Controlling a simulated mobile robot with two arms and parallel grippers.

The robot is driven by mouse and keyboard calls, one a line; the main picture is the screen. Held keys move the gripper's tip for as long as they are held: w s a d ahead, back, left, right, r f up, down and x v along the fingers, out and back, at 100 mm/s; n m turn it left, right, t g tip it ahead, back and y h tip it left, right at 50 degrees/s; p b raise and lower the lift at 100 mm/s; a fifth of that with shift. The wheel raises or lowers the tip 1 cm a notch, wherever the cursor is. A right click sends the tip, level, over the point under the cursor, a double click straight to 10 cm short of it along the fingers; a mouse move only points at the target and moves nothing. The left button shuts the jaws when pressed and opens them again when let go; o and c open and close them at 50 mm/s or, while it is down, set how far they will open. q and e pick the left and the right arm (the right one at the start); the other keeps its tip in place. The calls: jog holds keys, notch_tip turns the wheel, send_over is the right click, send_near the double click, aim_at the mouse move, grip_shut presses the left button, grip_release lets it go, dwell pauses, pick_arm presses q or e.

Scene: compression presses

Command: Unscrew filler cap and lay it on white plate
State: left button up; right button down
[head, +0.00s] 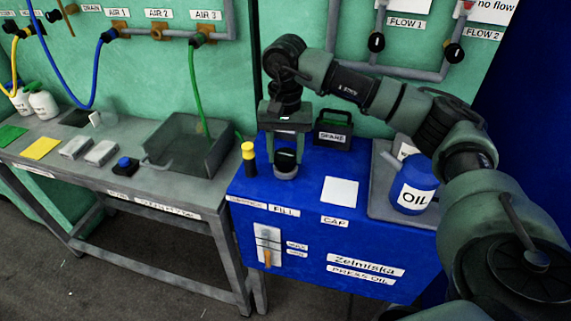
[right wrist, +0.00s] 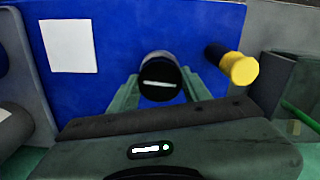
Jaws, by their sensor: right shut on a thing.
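The black filler cap (head: 286,157) sits on the grey filler neck (head: 285,173) on top of the blue press oil tank (head: 310,222), behind the FILL label. My right gripper (head: 285,152) points down over it and is shut on the cap. In the right wrist view the round cap (right wrist: 160,80), with a white line across its top, is between the fingers. The white plate (head: 340,191) lies flat and empty on the tank top, right of the filler; it also shows in the right wrist view (right wrist: 68,45). My left gripper is not in view.
A yellow-topped black post (head: 249,152) stands close left of the filler. A dark SPARE box (head: 333,128) is behind. A blue OIL can (head: 414,190) stands on a grey tray at right. A grey bench with a sink (head: 165,160) is at left.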

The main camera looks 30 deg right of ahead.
aim_at(285, 155)
jog(key=shift+r+p, duration=0.5)
jog(key=shift+r, duration=0.35)
jog(key=shift+r+p, duration=1.3)
jog(key=shift+r, duration=0.6)
